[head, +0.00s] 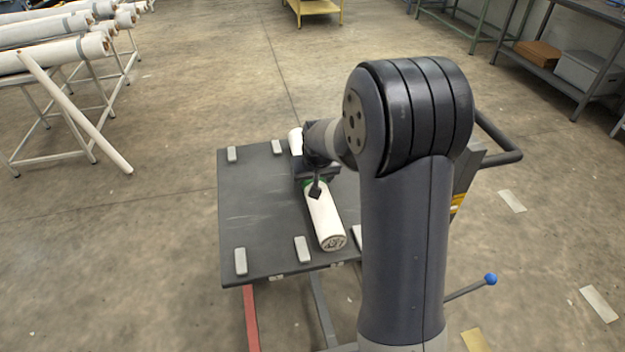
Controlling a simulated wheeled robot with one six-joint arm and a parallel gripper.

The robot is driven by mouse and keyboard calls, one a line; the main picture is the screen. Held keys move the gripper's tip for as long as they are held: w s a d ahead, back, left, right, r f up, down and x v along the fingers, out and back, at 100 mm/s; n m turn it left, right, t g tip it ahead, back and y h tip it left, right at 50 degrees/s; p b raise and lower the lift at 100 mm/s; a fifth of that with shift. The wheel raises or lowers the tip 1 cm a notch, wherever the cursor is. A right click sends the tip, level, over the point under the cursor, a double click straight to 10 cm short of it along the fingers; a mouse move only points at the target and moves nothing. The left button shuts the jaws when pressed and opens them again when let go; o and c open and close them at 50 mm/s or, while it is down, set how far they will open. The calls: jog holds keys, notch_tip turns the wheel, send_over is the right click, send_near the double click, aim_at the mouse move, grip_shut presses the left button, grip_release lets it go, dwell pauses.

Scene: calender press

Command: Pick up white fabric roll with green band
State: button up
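A white fabric roll (325,219) with a green band (308,184) lies lengthwise on a dark cart top (250,205). Its near end faces me, and its far end shows beyond my gripper. My gripper (315,186) is at the roll's middle, over the green band, with a finger showing against the roll's top or side. My wrist and arm hide the far finger and part of the band. I cannot tell whether the fingers are closed on the roll or only around it.
Several light blocks (241,261) stand along the cart top's edges. A cart handle (503,157) and a blue-knobbed lever (490,279) are at right. Racks of long white rolls (55,54) stand at upper left, shelving (575,75) at upper right. Open floor lies between.

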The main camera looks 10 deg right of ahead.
jog(key=c, duration=1.1)
jog(key=shift+r, duration=0.15)
